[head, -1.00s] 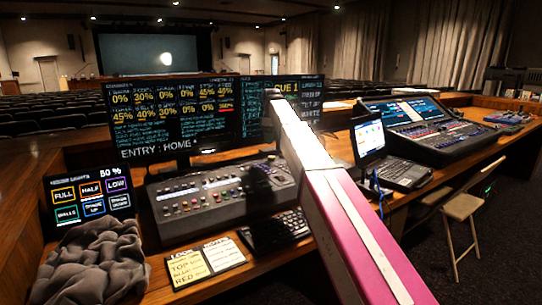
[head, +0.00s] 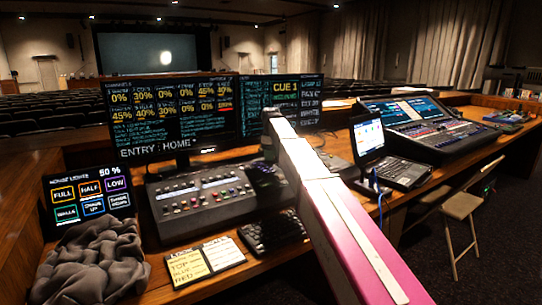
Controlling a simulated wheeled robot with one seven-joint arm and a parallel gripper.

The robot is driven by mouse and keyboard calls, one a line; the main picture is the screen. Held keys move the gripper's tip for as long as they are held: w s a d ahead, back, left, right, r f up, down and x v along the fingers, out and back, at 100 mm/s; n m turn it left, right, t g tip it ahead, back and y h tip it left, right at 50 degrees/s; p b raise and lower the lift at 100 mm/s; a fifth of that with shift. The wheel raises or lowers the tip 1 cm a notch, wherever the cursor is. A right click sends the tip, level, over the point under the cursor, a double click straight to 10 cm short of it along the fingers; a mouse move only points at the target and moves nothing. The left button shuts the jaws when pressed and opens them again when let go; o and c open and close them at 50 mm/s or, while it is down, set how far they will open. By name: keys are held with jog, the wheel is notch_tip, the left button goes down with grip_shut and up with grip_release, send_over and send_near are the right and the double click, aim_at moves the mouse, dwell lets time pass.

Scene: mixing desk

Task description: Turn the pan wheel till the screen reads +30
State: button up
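The lighting desk (head: 205,200) stands on the wooden counter, with rows of keys and several small knobs. No wheel on it can be told apart as the pan wheel; its right end is partly hidden by my arm. I can read no pan figure. My gripper (head: 264,177) seems to be the dark shape over the desk's right part, below the arm's end. Its fingers are too dark to tell open from shut, or whether they touch anything.
A house-lights touch panel (head: 90,197) and a crumpled grey cloth (head: 100,262) are at left. A note card (head: 203,262) and a black keyboard (head: 272,232) lie in front of the desk.

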jog(key=shift+m, duration=0.3)
jog(key=shift+c, duration=0.2)
jog(key=m, duration=1.1)
dwell(0.5)
jog(key=o, duration=0.6)
jog(key=shift+o, duration=0.2)
